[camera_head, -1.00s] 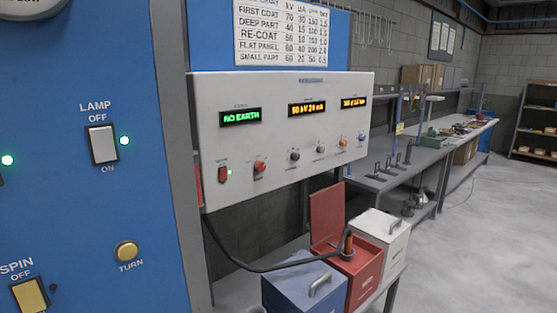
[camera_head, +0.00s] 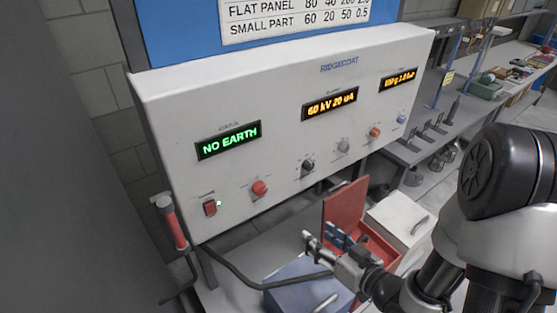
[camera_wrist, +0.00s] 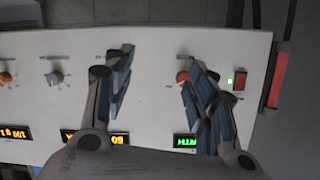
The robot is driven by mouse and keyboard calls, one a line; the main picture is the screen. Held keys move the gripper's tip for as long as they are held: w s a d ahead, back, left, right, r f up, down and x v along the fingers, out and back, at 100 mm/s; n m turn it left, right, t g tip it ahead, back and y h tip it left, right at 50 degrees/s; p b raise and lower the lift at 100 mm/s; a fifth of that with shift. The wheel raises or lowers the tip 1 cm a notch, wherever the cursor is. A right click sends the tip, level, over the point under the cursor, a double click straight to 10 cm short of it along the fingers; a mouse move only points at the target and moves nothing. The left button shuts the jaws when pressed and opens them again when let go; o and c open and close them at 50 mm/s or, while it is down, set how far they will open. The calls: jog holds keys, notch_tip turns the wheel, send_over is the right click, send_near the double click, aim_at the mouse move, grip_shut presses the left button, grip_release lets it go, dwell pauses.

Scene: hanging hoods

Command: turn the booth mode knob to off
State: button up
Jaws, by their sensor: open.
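The white control panel (camera_head: 270,110) holds a row of small controls whose labels are too small to read, so I cannot tell which is the booth mode knob. From left to right are a red knob (camera_head: 260,188), a black knob (camera_head: 308,165), a grey knob (camera_head: 343,146), an orange knob (camera_head: 375,132) and a blue knob (camera_head: 401,119). My gripper (camera_head: 320,238) is open and empty, below and in front of the panel. In the wrist view, upside down, my gripper (camera_wrist: 160,92) has its right finger partly over the red knob (camera_wrist: 183,76); its left finger seems to hide the black knob.
A red rocker switch (camera_head: 209,208) with a green light is at the panel's left. A red-handled tool (camera_head: 172,222) hangs beside the panel edge. Below stand a blue box (camera_head: 300,285), an open red box (camera_head: 345,205) and a white box (camera_head: 400,220). The display reads NO EARTH.

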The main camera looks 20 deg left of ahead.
jog(key=s+a+r+m+y+p, duration=0.2)
jog(key=s+r+y, duration=0.1)
jog(key=r+y, duration=0.1)
jog(key=b, duration=0.6)
send_near(263, 191)
jog(key=shift+t+h, duration=0.3)
jog(key=shift+t, duration=0.1)
jog(key=p+x, duration=0.1)
jog(key=x, duration=0.7)
jog(key=shift+s+a, duration=0.2)
jog(key=shift+a, duration=0.05)
jog(key=shift+c, duration=0.4)
jog(key=c, duration=1)
